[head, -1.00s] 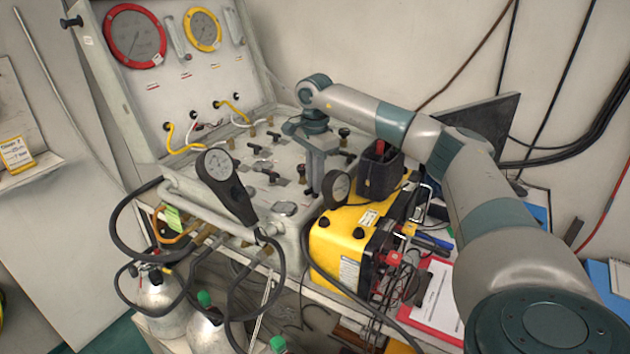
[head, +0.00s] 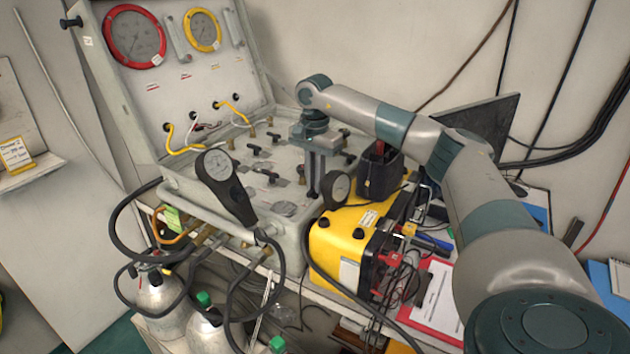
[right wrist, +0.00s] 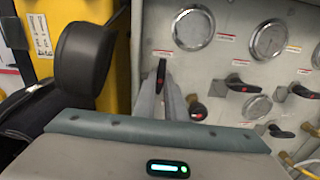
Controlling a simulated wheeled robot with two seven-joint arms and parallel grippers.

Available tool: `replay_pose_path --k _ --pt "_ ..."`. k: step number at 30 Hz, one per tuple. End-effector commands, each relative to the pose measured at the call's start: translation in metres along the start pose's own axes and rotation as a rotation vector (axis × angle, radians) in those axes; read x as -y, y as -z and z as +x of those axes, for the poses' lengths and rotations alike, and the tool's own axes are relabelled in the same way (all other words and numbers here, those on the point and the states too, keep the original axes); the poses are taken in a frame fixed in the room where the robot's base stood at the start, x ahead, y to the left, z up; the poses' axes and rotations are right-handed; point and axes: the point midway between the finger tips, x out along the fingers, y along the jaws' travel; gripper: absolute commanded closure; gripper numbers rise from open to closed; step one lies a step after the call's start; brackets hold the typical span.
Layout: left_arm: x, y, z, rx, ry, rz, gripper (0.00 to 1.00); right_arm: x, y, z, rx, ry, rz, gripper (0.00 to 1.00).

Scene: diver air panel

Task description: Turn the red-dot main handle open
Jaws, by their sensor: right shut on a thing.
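My right gripper (head: 314,186) reaches down onto the right part of the grey air panel (head: 232,190) in the head view. In the right wrist view its two fingers (right wrist: 173,100) are close together, shut on a black handle (right wrist: 161,72) with a red mark, which stands up at the fingertips. Most of that handle's base is hidden by the fingers. Other black handles with red dots, such as this one (right wrist: 237,84), sit to the right of the fingers. My left gripper is not in view.
Another gauge on a black stem (head: 216,165) stands at the panel's front left. Dark hoses (head: 281,290) hang in front. The panel's raised lid (head: 190,90) stands behind.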

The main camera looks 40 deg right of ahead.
Motion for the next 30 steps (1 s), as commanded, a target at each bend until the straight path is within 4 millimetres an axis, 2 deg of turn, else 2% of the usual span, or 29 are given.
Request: replay_pose_path --k 1,3,14,19,23,30 --pt "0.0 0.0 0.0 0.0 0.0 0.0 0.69 0.001 0.0 -0.002 0.0 0.005 0.001 0.87" --pt "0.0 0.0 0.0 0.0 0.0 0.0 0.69 0.001 0.0 -0.002 0.0 0.004 0.001 0.71" --pt "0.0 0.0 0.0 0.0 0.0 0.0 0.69 0.0 0.0 -0.001 0.0 0.002 0.002 0.71" --pt "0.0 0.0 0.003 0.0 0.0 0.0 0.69 0.001 0.0 -0.009 -0.001 0.003 0.002 0.71" --pt "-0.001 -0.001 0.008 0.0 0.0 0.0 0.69 0.001 0.0 -0.023 -0.001 0.004 0.001 0.71" --pt "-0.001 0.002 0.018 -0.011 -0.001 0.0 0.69 0.002 0.0 -0.067 0.0 0.007 0.002 0.71"
